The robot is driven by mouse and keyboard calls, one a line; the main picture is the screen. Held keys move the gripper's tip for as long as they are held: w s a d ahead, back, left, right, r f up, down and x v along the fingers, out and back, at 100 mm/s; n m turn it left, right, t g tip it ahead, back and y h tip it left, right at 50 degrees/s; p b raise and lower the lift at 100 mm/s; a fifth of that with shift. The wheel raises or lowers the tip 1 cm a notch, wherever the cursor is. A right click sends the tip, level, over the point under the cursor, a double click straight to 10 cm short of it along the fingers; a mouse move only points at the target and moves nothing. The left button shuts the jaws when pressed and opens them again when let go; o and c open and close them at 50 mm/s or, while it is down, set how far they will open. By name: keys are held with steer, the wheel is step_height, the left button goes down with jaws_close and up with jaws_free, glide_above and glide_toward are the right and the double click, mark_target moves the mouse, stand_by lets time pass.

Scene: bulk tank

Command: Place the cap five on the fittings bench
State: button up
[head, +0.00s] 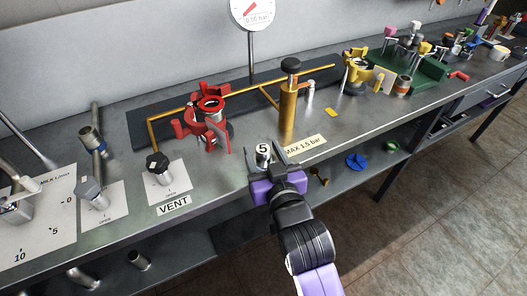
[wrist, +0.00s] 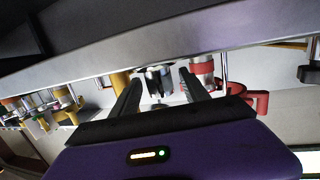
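Cap five is a small metal cylinder with a white top marked 5 (head: 263,149). It is near the front edge of the steel bench (head: 240,172), left of the "MAX 1.5 bar" label. My gripper (head: 265,160) is at the bench's front edge with its dark fingers near the cap. In the wrist view, a metal cylinder that looks like the cap (wrist: 158,82) shows between the two fingers (wrist: 160,80), with a gap visible on each side. The gripper looks open. The cap's lower part is hidden in the head view.
A red clamp fitting (head: 207,120) and a brass cylinder with a black knob (head: 288,105) stand behind the cap. A VENT valve (head: 159,168) is to the left. A yellow fitting (head: 355,72) and a green tray (head: 410,66) are to the right. A lower shelf (head: 340,180) holds loose parts.

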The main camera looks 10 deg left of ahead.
steer(key=shift+r, duration=0.2)
steer(key=v, duration=1.2)
steer(key=shift+f, duration=0.1)
steer(key=s+d+f+m+h, duration=0.1)
steer(key=s+d+f+h, duration=0.1)
steer(key=s+d+f, duration=0.4)
steer(key=s+d+m+h, duration=0.1)
steer(key=s+d, duration=0.3)
steer(key=s, duration=0.3)
steer(key=s+d+m+h, duration=0.1)
steer(key=s+d+h, duration=0.1)
steer(key=s+d, duration=0.3)
steer(key=s+d+r+m+h, duration=0.1)
steer(key=s+d, duration=0.4)
steer(key=s, duration=0.6)
steer(key=shift+d+m, duration=0.15)
steer(key=shift+m, duration=0.15)
steer(key=shift+s+r, duration=0.1)
steer(key=shift+s, duration=0.05)
